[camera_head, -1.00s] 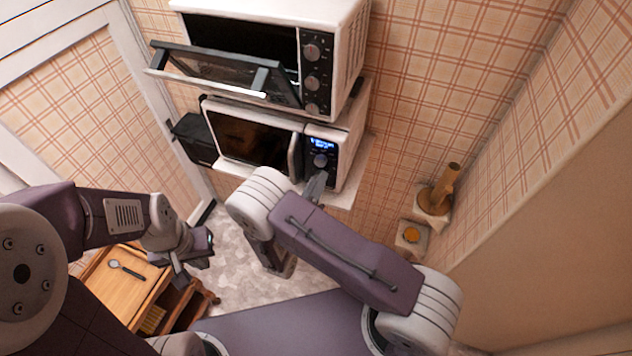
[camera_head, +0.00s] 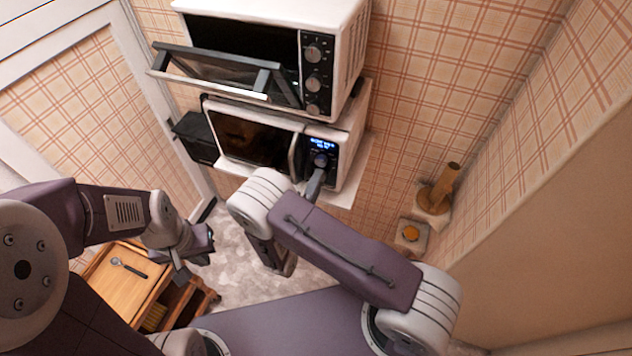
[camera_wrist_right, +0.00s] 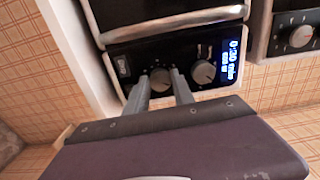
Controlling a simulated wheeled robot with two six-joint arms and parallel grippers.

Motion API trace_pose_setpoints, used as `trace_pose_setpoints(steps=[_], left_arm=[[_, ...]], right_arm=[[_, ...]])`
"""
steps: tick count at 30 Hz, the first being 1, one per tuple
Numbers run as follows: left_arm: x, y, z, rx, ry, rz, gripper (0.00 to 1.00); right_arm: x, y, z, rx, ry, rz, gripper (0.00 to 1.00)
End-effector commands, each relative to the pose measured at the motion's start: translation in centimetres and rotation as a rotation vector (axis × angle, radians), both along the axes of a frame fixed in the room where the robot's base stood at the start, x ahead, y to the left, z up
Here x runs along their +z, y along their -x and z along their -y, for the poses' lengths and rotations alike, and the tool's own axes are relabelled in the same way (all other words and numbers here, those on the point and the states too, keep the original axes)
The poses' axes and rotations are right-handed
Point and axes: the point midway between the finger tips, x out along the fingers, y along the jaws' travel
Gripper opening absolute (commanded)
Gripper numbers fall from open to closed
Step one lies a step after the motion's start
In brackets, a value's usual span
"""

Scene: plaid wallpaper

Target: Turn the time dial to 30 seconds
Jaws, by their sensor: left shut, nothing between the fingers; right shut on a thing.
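The white microwave (camera_head: 343,150) has a black control panel with a lit blue display (camera_wrist_right: 231,66) that appears to read 0:30 min. In the right wrist view, one round dial (camera_wrist_right: 159,77) sits between my right gripper's (camera_wrist_right: 161,86) two fingers, which are shut on it. A second dial (camera_wrist_right: 203,72) is beside it, nearer the display, and is untouched. I cannot tell from any label which dial is for time. In the head view, my right gripper (camera_head: 316,178) reaches the panel from below and partly hides it. My left gripper (camera_head: 183,270) is shut and empty, far from the microwave.
A toaster oven (camera_head: 345,45) with its glass door (camera_head: 215,72) hanging open stands above the microwave. A wooden cabinet (camera_head: 105,275) with a spoon on top is at lower left, near my left gripper. Small wall shelves with a wooden object (camera_head: 440,187) are at right.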

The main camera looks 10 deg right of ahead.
Motion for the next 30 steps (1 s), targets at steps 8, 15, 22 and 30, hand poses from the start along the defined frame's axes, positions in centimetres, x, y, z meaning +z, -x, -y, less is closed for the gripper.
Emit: trace_pose_setpoints(steps=[8,15,22,30], left_arm=[[0.09,0.00,0.00,0.000,0.000,0.000,0.00],[0.09,0.00,0.00,0.000,0.000,0.000,0.00],[0.10,0.00,0.00,0.000,0.000,0.000,0.00],[0.11,0.00,0.00,0.000,0.000,0.000,0.00]], right_arm=[[0.21,-0.01,0.15,-0.006,0.028,-0.012,0.00],[0.26,-0.02,0.15,-0.006,0.029,-0.011,0.00],[0.23,-0.02,0.10,-0.004,0.028,-0.012,0.51],[0.14,0.17,-0.14,0.000,0.027,-0.015,0.51]])
